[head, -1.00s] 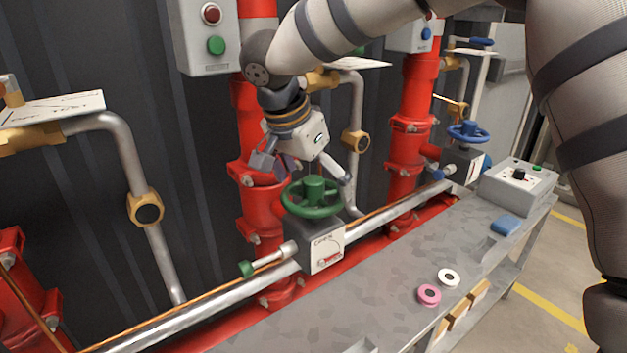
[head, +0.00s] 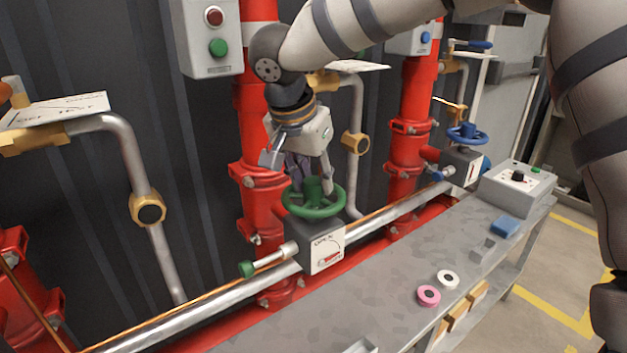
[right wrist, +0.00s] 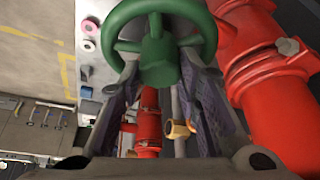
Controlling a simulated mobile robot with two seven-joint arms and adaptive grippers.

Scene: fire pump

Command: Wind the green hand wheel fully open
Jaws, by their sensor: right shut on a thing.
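The green hand wheel (head: 322,211) lies level on top of a grey gear box (head: 322,246) with a white plate reading OPEN and a red mark. My right gripper (head: 308,186) reaches down onto the wheel from above, its fingers at the hub and spokes. In the right wrist view the wheel's green hub (right wrist: 157,60) sits between the two finger pads, and my right gripper (right wrist: 160,70) is shut on the wheel. The fingers hide part of the spokes. My left gripper is in neither view.
A blue hand wheel (head: 467,134) stands farther right. A grey bench (head: 390,270) in front holds a pink ring (head: 428,295), a white ring (head: 447,280), a blue block (head: 505,226) and a control box (head: 518,184). Red pipes (head: 262,185) rise close behind the wheel.

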